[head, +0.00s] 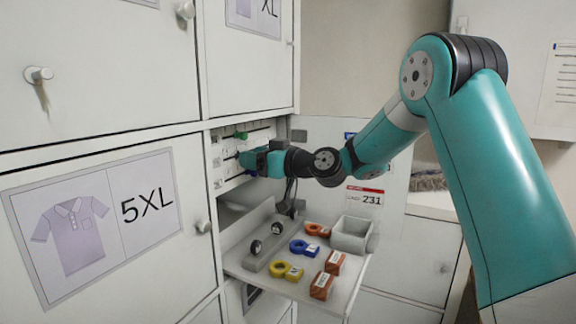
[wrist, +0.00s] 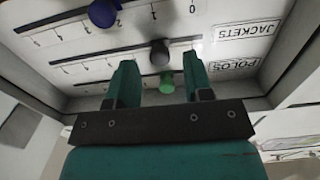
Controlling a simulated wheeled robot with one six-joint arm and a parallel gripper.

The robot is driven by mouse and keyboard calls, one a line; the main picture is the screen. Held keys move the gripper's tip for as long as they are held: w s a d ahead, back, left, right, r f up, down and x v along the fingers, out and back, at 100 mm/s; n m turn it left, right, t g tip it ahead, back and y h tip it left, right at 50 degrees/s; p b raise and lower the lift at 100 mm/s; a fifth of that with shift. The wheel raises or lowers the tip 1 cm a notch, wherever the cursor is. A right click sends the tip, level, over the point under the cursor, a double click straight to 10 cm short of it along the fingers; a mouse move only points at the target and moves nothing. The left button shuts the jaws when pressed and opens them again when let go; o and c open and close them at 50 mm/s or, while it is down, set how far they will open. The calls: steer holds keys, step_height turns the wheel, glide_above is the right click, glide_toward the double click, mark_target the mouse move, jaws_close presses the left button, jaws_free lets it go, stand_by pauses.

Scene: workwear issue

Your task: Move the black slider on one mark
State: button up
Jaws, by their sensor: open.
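My gripper (wrist: 159,64) is open, with one teal finger on each side of the black slider's line. The knob appears just beyond the fingertips; whether they touch it I cannot tell. In the head view my gripper (head: 244,159) is at the panel and hides the black slider.
A blue knob (wrist: 103,12) and a green knob (wrist: 167,82) are on neighbouring tracks; the green one appears between the fingers. JACKETS (wrist: 247,31) and POLOS (wrist: 233,64) labels sit beside the tracks. Below, a shelf (head: 262,287) holds coloured rings, blocks and a grey bin (head: 351,240).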

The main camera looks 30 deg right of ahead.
steer(key=b+v, duration=0.7)
steer(key=v, duration=0.9)
steer(key=s+a+f+n+g, duration=0.1)
steer(key=s+a+f+g, duration=0.3)
steer(key=a, duration=0.4)
steer(key=s+a+f+g, duration=0.4)
steer(key=s+a+f, duration=0.1)
steer(key=a, duration=0.3)
steer(key=s+a+f+g+h, duration=0.1)
steer(key=s+f+g+h, duration=0.2)
steer(key=s, duration=0.6)
steer(key=s+a+f+m+g+h, duration=0.1)
steer(key=s+f+g+h, duration=0.2)
steer(key=s, duration=0.6)
step_height(320, 180, down, 3)
steer(key=shift+r+g, duration=0.25)
steer(key=shift+g, duration=0.05)
steer(key=shift+w, duration=0.1)
